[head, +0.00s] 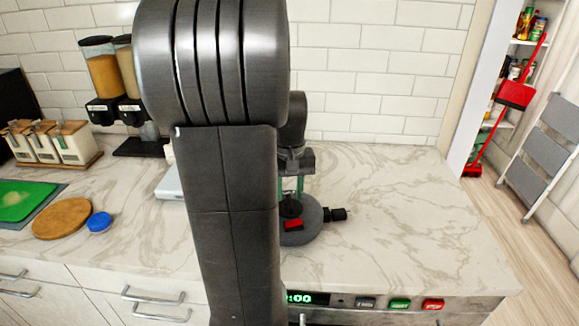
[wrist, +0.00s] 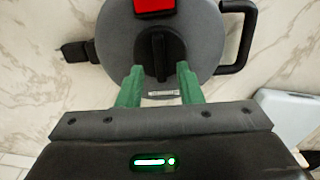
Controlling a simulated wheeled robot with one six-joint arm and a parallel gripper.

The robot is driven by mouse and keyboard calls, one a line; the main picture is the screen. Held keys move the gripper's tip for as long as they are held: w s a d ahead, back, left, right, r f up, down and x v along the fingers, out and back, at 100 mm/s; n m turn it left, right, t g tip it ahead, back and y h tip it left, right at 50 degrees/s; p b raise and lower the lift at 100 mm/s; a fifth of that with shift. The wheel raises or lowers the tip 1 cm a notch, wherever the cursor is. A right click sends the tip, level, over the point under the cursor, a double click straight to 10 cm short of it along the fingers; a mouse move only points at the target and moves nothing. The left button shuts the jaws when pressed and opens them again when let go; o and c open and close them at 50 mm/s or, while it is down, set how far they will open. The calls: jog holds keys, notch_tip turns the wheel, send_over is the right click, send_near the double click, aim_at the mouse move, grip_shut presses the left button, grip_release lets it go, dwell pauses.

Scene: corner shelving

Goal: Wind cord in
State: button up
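A grey round cord reel (head: 312,229) lies flat on the marble counter, partly hidden behind my arm. It has a black knob (wrist: 158,58) in the middle, a red button (wrist: 155,7) and a black carry handle (wrist: 247,50). Its black plug (head: 338,214) sticks out close against the reel's side; it also shows in the wrist view (wrist: 78,51). My gripper (wrist: 158,75) points down over the reel. Its green fingers are apart, one on each side of the knob's near end, with gaps visible. I cannot tell how far above the reel the fingertips are.
A pale, flat-topped object (head: 170,184) stands left of my arm. A round wooden board (head: 63,218), a blue lid (head: 99,222) and a green board (head: 16,201) lie further left. Dispensers (head: 103,75) stand at the back. The counter right of the reel is clear.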

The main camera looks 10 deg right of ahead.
aim_at(290, 199)
notch_tip(290, 199, up, 12)
jog(key=shift+r, duration=0.15)
dwell(0.4)
notch_tip(290, 199, down, 14)
jog(key=shift+s+f, duration=0.1)
jog(key=shift+f, duration=0.1)
jog(key=shift+r+n+b, duration=0.2)
jog(key=shift+n+b, duration=0.15)
jog(key=shift+n, duration=0.25)
jog(key=shift+r, duration=0.1)
